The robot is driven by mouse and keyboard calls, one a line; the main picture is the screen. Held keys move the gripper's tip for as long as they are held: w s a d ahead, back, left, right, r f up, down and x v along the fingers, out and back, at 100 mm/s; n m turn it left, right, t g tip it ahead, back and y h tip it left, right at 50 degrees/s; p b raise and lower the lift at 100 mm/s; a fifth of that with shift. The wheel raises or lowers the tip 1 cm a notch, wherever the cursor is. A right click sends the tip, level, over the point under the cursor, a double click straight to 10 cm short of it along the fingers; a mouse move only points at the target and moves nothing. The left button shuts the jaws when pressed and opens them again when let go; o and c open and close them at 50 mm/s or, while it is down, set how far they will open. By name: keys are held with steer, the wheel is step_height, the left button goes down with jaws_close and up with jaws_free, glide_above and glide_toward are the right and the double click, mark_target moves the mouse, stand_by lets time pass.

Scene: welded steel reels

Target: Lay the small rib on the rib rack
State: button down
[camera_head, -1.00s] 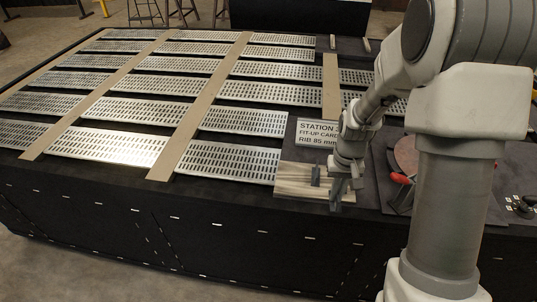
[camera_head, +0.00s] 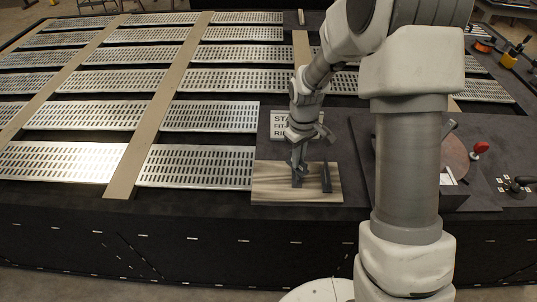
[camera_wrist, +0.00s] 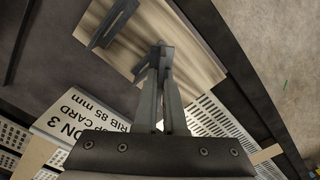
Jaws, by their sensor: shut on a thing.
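My gripper (camera_head: 298,176) is over the middle of a pale wooden board (camera_head: 270,192), shut on a small dark bar, which I take for the small rib (camera_head: 297,183). In the wrist view the fingertips (camera_wrist: 161,62) close on the rib (camera_wrist: 163,48), with the wood grain behind it. I cannot tell if the rib touches the board. A longer dark bar (camera_head: 326,178) lies on the board just right of the gripper; it also shows in the wrist view (camera_wrist: 112,22). I cannot tell for sure whether this board is the rib rack.
A white station card (camera_head: 281,122) lies behind the board, partly hidden by my arm. Slotted metal plates (camera_head: 197,165) and tan strips (camera_head: 135,160) cover the table to the left. A round reddish disc (camera_head: 453,158) and a red-knobbed tool (camera_head: 480,148) are at the right.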

mark_target(267, 174)
steer(key=w+a+n, duration=0.1)
steer(key=a+n, duration=0.1)
steer(key=n, duration=0.1)
steer(key=w+a+f+n, duration=0.1)
steer(key=a+n, duration=0.2)
steer(key=w+a+f+n+b, duration=0.1)
steer(key=a+n, duration=0.2)
steer(key=n, duration=0.1)
steer(key=shift+a+f, duration=0.1)
steer(key=shift+a, duration=0.15)
steer(key=shift+f+b, duration=1)
steer(key=shift+f, duration=0.45)
steer(key=shift+f+b, duration=0.75)
steer(key=shift+f, duration=0.25)
steer(key=c, duration=0.9)
jaws_free()
steer(key=shift+r, duration=0.1)
steer(key=shift+r+p, duration=1.95)
steer(key=shift+r, duration=0.95)
